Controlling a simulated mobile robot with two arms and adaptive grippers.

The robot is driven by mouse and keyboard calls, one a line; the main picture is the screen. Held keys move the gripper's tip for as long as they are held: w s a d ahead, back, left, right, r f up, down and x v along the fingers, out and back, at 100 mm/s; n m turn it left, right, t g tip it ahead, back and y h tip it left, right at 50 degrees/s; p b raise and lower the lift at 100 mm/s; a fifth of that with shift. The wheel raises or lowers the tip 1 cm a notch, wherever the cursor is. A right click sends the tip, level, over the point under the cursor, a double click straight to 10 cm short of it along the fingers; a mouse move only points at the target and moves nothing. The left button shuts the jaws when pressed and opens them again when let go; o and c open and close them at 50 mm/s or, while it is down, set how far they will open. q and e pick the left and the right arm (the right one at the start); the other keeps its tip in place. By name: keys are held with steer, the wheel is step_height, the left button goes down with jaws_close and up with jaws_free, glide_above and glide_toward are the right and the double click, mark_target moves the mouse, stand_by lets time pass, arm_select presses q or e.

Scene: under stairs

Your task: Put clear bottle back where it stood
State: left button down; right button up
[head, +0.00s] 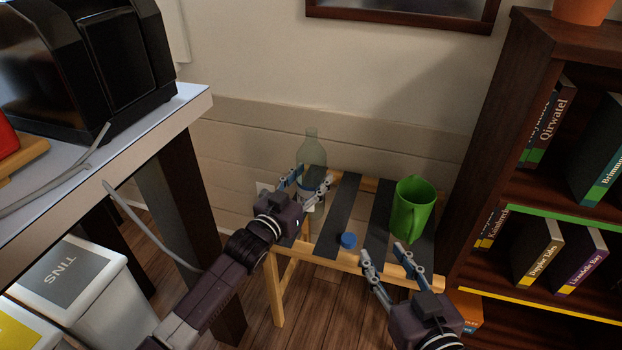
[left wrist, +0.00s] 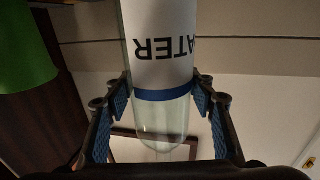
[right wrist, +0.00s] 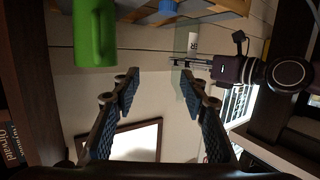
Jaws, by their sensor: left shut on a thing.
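The clear bottle (head: 311,146) is upright at the back left of a small slatted wooden stool (head: 335,249). My left gripper (head: 308,186) is shut on it, with a finger on each side. In the left wrist view the bottle (left wrist: 160,65) shows upside down with a white label and a blue band between the fingers. The left gripper hides its lower part in the head view, so I cannot tell whether its base touches the stool. My right gripper (head: 380,256) is open and empty at the stool's front edge.
A green mug (head: 413,208) stands on the stool's right side. A blue cap (head: 348,240) lies near its front. A bookshelf (head: 490,150) bounds the right, and a white table (head: 100,155) with a black machine (head: 85,60) the left.

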arm_select(q)
steer(key=shift+f, duration=0.1)
steer(key=c, duration=0.9)
jaws_free()
